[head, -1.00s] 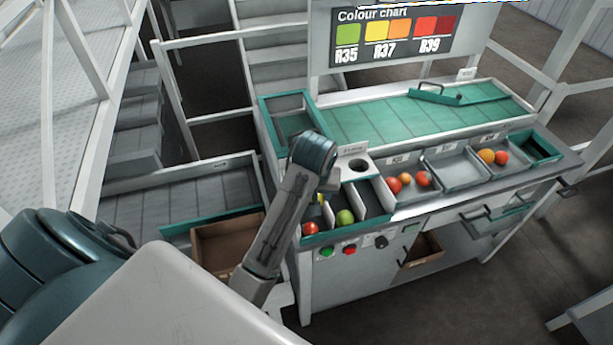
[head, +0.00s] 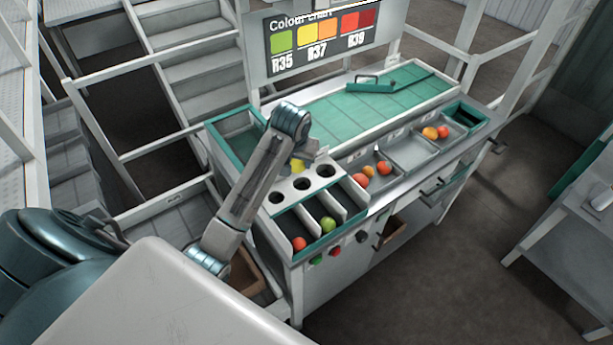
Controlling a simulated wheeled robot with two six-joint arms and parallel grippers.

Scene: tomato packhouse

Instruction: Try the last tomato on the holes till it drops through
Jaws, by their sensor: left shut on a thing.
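My left gripper (head: 303,158) is shut on a yellow tomato (head: 297,166) and holds it just behind the sizing plate. My arm and gripper partly hide the tomato. The pale plate (head: 314,184) has three dark round holes: a left hole (head: 275,198), a middle hole (head: 301,184) and a right hole (head: 326,171). Below the plate are three lanes. A red tomato (head: 298,243) lies in the left lane and a green tomato (head: 328,224) in the middle lane. The right lane (head: 341,204) looks empty. My right gripper is out of view.
Grey trays stand to the right: one holds several red and orange tomatoes (head: 367,171), one is empty (head: 408,152), one holds an orange and a red tomato (head: 436,132). A green belt (head: 345,105) and the colour chart (head: 318,45) are behind. Buttons (head: 334,251) line the bench front.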

